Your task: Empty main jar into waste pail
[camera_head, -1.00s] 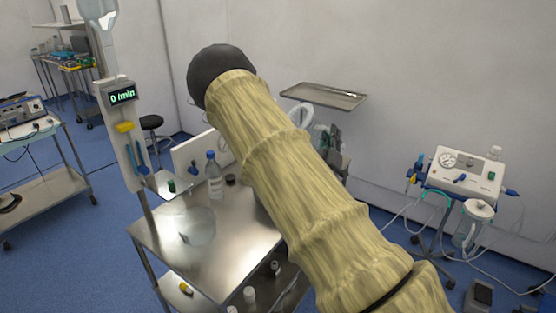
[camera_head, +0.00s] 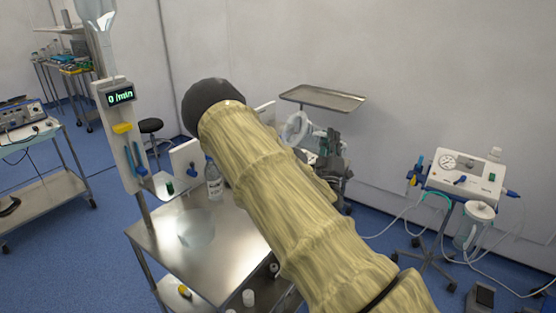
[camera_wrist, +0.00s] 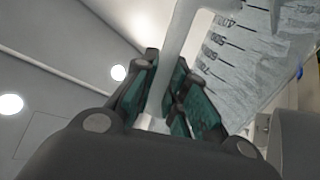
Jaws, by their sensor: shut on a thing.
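In the wrist view, my gripper (camera_wrist: 168,105) has its teal-padded fingers closed around a pale handle (camera_wrist: 180,40). Behind the handle is a clear jar (camera_wrist: 240,55) with black graduation marks, tilted in this view. What the jar contains is hard to tell. In the head view, my sleeved arm covers much of the middle, and dark parts near my gripper show just past it beside a pale ring-shaped piece (camera_head: 295,128). I cannot make out a waste pail in either view.
A steel cart (camera_head: 205,250) stands below my arm, with a labelled bottle (camera_head: 214,180) on top. A drip stand with a display (camera_head: 120,96) is on the left. A steel tray (camera_head: 323,98) is behind. A suction unit (camera_head: 465,172) with a canister (camera_head: 473,225) and trailing tubes stands right.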

